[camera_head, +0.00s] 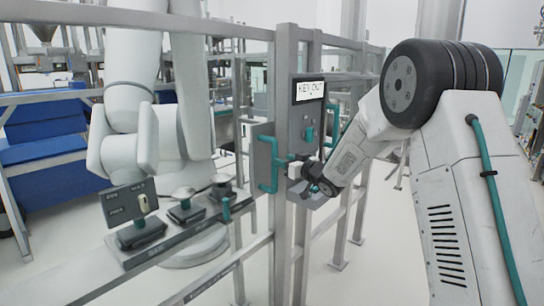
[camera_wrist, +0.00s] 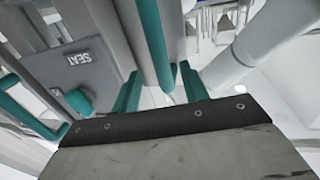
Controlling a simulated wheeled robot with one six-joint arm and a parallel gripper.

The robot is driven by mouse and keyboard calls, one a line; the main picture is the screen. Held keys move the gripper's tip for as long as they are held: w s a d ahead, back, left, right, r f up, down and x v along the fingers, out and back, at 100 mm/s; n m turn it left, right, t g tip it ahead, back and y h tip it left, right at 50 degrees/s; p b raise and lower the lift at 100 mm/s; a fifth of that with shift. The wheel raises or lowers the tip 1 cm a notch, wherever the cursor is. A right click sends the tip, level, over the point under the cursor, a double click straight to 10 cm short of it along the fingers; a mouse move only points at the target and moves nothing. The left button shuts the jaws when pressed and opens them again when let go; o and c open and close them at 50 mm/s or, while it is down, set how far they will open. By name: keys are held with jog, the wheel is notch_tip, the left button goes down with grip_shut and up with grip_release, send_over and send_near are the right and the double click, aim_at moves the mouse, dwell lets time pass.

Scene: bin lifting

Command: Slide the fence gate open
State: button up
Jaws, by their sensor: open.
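The grey fence gate (camera_head: 284,90) stands upright in the middle of the head view. A teal D-shaped handle (camera_head: 268,165) sits on a grey plate on its left side. My gripper (camera_head: 289,160) is at the gate beside this handle. In the wrist view, my gripper (camera_wrist: 160,78) is open, with one teal finger on each side of a teal bar (camera_wrist: 150,40), which looks like the handle. I cannot tell whether the fingers touch it.
A panel marked KEY OUT (camera_head: 310,90) is on the post above my gripper. A plate marked SEAT (camera_wrist: 84,58) with a teal knob (camera_wrist: 78,101) is at left in the wrist view. A white robot arm (camera_head: 125,150) and a ledge with fixtures (camera_head: 180,230) are at left behind the fence.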

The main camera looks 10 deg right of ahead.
jog(key=x, duration=0.8)
jog(key=shift+s, duration=0.1)
grip_shut()
